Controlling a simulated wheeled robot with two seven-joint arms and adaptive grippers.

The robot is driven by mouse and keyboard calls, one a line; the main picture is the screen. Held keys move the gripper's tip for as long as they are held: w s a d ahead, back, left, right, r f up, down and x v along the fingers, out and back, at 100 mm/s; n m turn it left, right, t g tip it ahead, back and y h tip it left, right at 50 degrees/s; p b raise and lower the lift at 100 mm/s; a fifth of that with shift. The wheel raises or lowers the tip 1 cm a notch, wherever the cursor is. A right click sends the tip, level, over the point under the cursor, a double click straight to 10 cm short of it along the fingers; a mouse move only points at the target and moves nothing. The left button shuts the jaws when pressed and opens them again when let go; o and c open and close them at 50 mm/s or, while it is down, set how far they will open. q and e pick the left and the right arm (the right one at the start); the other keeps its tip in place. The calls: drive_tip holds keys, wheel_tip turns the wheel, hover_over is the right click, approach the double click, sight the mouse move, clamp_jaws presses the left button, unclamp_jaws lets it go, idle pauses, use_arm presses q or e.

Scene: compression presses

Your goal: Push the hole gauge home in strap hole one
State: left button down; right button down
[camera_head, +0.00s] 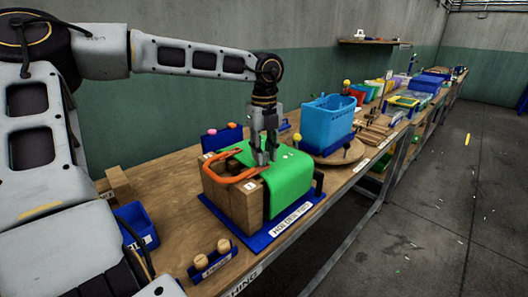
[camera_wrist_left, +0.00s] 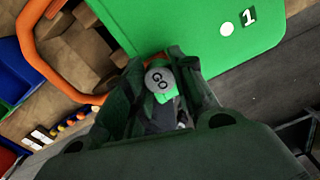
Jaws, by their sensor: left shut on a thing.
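My left gripper (camera_head: 264,155) is over the green strap (camera_head: 290,180), which drapes over a wooden block in a blue holder (camera_head: 290,222). In the left wrist view its fingers are shut on the hole gauge (camera_wrist_left: 160,82), a grey disc marked GO with a green part below. The gauge tip is hidden by the fingers, so I cannot tell whether it touches the strap. The strap shows in the wrist view (camera_wrist_left: 200,30) with a white round spot (camera_wrist_left: 227,29) beside a label 1 (camera_wrist_left: 249,17). My right gripper is not in view.
An orange loop handle (camera_head: 225,170) stands out from the block's left side. A light blue bin (camera_head: 327,122) stands on a round wooden board behind. A small blue bin (camera_head: 137,225) and a blue rack with wooden knobs (camera_head: 212,262) are at the front left.

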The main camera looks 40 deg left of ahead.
use_arm(q)
drive_tip(key=shift+f+b, duration=0.65)
drive_tip(key=shift+f, duration=0.2)
drive_tip(key=c, duration=1.1)
unclamp_jaws()
drive_tip(key=shift+r, duration=0.15)
wheel_tip(320, 180, up, 12)
drive_tip(key=shift+f, duration=0.2)
idle(0.8)
